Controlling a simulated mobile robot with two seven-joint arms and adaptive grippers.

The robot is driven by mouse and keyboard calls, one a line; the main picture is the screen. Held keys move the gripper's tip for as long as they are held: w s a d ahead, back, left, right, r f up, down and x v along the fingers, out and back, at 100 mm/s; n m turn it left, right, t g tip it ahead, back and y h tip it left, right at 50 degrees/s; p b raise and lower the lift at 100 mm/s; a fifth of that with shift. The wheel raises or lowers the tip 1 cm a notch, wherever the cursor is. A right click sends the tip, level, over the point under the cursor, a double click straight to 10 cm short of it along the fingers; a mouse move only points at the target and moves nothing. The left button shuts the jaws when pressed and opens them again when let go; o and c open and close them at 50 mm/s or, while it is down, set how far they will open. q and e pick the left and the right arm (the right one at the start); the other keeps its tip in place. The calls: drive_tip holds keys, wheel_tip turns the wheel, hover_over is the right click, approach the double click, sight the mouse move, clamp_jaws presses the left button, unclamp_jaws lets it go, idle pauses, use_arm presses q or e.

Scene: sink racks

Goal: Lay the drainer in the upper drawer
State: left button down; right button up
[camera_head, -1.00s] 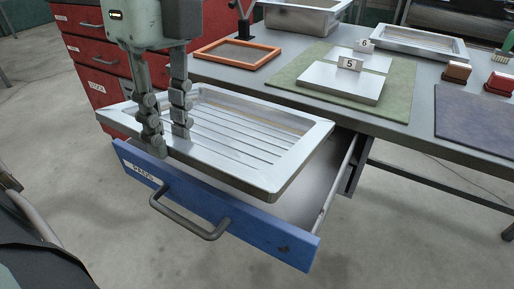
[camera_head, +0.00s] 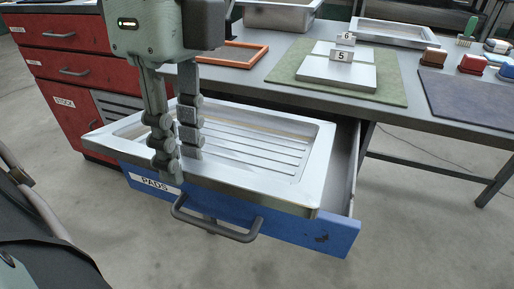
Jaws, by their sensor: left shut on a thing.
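The drainer (camera_head: 262,154) is a silver metal tray with a ribbed floor. It lies over the open blue drawer (camera_head: 283,229), which carries a "PADS" label and a dark handle. The drainer covers most of the drawer's inside, and its left end sticks out past the drawer. My left gripper (camera_head: 178,165) comes down from above and is shut on the drainer's near rim, left of its middle. Whether the drainer rests on the drawer or hangs just above it, I cannot tell. My right gripper is not in view.
A grey table (camera_head: 400,115) runs behind the drawer, with a green mat (camera_head: 388,91) bearing plates marked 5 and 6. An orange frame (camera_head: 238,54), a steel basin (camera_head: 281,15), another metal tray (camera_head: 404,32) and several brushes stand on it. Red cabinet drawers (camera_head: 75,72) are at left.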

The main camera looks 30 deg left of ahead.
sight(229, 140)
use_arm(q)
drive_tip(key=w+a+f, duration=0.1)
drive_tip(key=w+f, duration=0.1)
drive_tip(key=w, duration=0.1)
drive_tip(key=w+f, duration=0.2)
drive_tip(key=w, duration=0.2)
drive_tip(key=w+a+f, duration=0.1)
drive_tip(key=w+f, duration=0.1)
drive_tip(key=w, duration=0.1)
drive_tip(key=shift+w+a+f, duration=0.15)
drive_tip(key=shift+a, duration=0.15)
drive_tip(key=shift+w+a+f, duration=0.1)
drive_tip(key=shift+w+f, duration=0.05)
drive_tip(key=shift+w, duration=0.2)
drive_tip(key=shift+w+f, duration=0.1)
drive_tip(key=shift+f, duration=0.1)
wheel_tip(229, 140, down, 4)
drive_tip(key=shift+r, duration=0.1)
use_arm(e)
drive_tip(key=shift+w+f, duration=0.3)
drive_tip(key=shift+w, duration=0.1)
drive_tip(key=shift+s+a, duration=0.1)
